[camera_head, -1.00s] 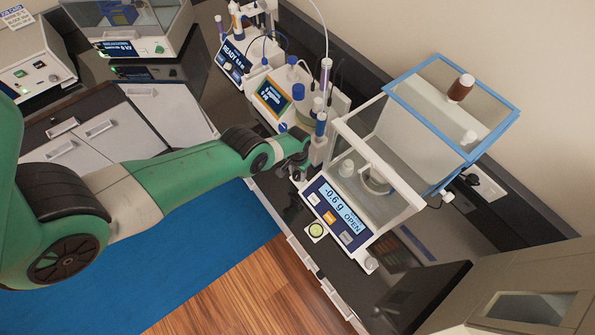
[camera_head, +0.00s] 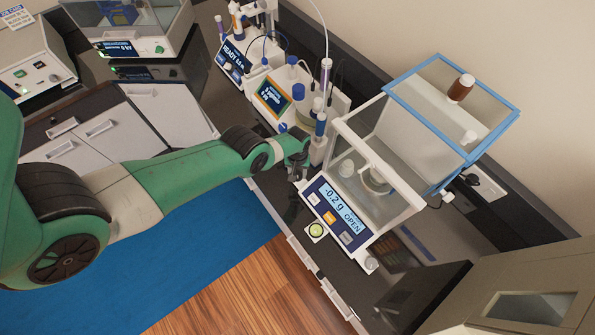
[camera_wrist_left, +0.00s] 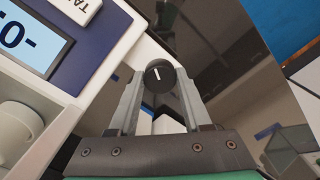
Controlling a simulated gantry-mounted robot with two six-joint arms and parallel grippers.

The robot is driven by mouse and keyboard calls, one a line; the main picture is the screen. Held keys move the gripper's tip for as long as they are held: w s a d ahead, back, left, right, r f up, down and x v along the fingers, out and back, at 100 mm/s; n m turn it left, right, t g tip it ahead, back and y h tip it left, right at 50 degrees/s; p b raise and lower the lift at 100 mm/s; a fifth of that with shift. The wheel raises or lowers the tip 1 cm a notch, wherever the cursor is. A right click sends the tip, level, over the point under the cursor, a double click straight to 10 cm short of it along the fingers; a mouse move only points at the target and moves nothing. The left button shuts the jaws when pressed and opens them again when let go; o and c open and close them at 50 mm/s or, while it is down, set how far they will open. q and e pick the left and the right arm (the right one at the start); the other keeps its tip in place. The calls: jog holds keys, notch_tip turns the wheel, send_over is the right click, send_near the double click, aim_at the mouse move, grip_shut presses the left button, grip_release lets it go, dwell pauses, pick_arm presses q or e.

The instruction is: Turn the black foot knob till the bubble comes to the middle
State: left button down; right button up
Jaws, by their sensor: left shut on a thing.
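The balance (camera_head: 345,212) stands on the dark bench with its display reading -0.2 g and OPEN. My left gripper (camera_head: 297,176) is at the balance's left front corner. In the left wrist view the black foot knob (camera_wrist_left: 159,74) with a white mark sits between the fingertips of my left gripper (camera_wrist_left: 158,82), which is shut on it. My right gripper is not in view.
Titration instruments (camera_head: 290,95) stand close to the left. A grey cabinet (camera_head: 520,290) is at the lower right. The wooden floor (camera_head: 250,300) is clear.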

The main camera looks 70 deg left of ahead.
pick_arm(q)
jog(key=shift+n, duration=1.4)
jog(key=shift+c, duration=1.7)
grip_release()
